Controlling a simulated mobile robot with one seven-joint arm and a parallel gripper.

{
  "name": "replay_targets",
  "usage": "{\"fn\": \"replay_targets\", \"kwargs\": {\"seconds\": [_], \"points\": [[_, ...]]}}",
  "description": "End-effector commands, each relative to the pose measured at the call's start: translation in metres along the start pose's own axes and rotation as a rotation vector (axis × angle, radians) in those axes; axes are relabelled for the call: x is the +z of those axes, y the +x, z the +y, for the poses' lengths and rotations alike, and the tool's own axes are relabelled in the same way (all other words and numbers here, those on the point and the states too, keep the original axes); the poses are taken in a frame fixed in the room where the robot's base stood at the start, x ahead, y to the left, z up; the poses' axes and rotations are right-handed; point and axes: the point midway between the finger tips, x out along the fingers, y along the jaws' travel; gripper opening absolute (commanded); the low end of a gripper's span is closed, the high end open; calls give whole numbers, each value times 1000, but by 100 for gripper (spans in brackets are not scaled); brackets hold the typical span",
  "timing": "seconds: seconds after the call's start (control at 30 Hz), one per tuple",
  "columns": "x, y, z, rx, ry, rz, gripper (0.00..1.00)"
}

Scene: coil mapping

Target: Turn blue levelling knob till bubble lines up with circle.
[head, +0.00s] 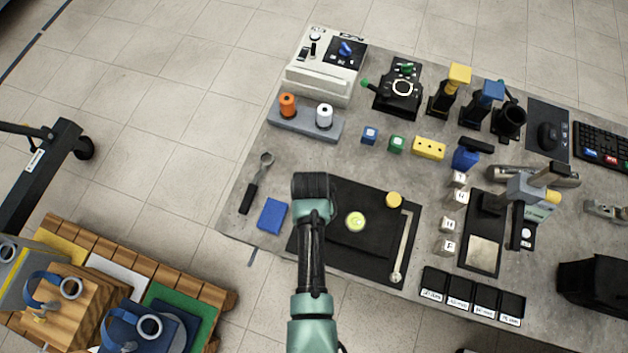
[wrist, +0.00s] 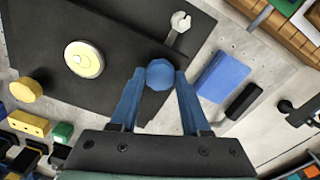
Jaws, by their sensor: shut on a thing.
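The blue levelling knob (wrist: 160,75) sits between the two blue fingertips of my gripper (wrist: 160,80), which is shut on it. The knob is at the edge of a black levelling plate (wrist: 125,50). In the head view my arm covers both knob and fingertips. The round bubble level (head: 355,222) is on the plate, pale yellow-green, and shows in the wrist view too (wrist: 84,59). A small mark inside it looks slightly left of centre in the wrist view, but it is too small to judge against the circle. A yellow knob (head: 393,200) stands at another corner of the plate.
A blue block (head: 272,215) and a dark-handled tool (head: 250,190) lie beside the plate. A metal lever (head: 405,245) lies along its right side. Small blocks, including a yellow one (head: 428,147), stand behind it. Several lettered blocks and labelled black trays (head: 472,297) are to the right.

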Motion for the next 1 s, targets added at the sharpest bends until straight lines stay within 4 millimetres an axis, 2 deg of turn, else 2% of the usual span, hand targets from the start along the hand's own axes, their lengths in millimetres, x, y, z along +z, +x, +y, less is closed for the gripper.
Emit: {"fn": "replay_targets", "kwargs": {"seconds": [0.17,0.2,0.33,0.73,0.87,1.0], "points": [[4,4,-1,-1,-1,-10,0],[4,4,-1,-1,-1,-10,54],[3,3,0,0,-2,-7,76],[1,-4,0,0,-2,-2,76],[0,-19,0,0,-2,0,76],[0,-43,0,0,-1,1,76]]}}
